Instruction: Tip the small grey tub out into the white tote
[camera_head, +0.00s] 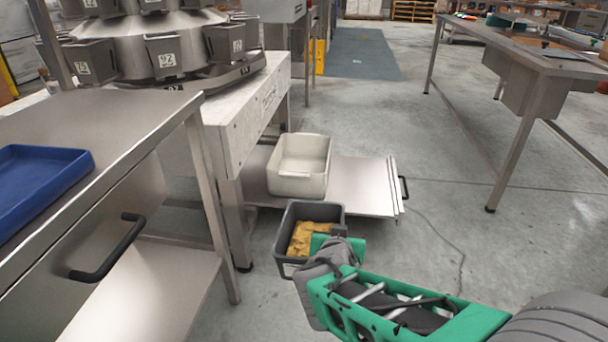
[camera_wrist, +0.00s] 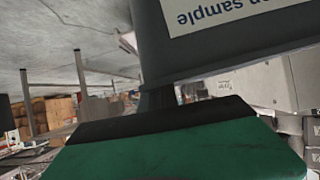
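The small grey tub (camera_head: 280,240) is in the lower middle of the head view, upright or nearly so, with yellow-brown pieces (camera_head: 312,236) inside. My gripper (camera_head: 340,238) is at its right side and appears shut on its wall or rim; the fingertips are partly hidden by the wrist. In the wrist view the tub's dark wall (camera_wrist: 225,55) fills the upper right, with an upside-down label, close against the green and black finger. The white tote (camera_head: 299,182) stands just beyond the tub, open at the top, with no contents visible.
The tote sits on a low steel platform (camera_head: 360,186) with a black handle at its right. A steel bench (camera_head: 100,125) with a blue tray (camera_head: 40,205) is at left, beside the weigher (camera_head: 165,50). Another steel table (camera_head: 540,65) is at right. Floor between is clear.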

